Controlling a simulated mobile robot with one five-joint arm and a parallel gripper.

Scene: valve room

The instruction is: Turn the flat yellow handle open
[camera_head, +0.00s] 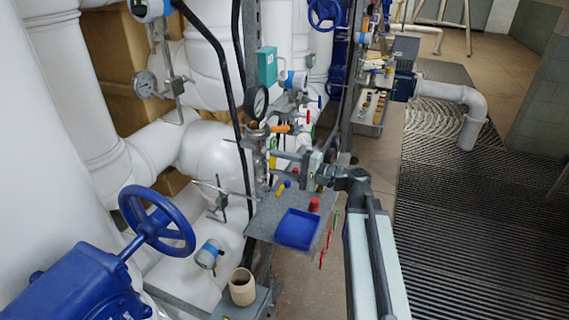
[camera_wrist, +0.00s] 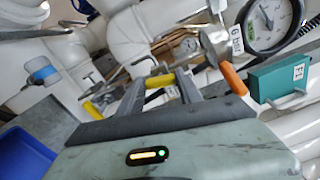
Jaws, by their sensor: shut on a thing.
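The flat yellow handle (camera_wrist: 159,81) shows between the fingertips of my gripper (camera_wrist: 160,77) in the wrist view. My gripper is shut on it. In the head view, my gripper (camera_head: 279,165) reaches left to the upright pipework above the grey shelf plate. A small yellow part of the handle (camera_head: 273,158) shows there beside the fingers. The valve body behind it is mostly hidden by the fingers and fittings.
An orange handle (camera_head: 279,128) and a pressure gauge (camera_head: 257,102) are just above. A grey shelf (camera_head: 262,222) below holds a blue tray (camera_head: 297,229) and a red-capped item (camera_head: 314,204). A blue handwheel (camera_head: 157,220) is at left. Grating floor at right is clear.

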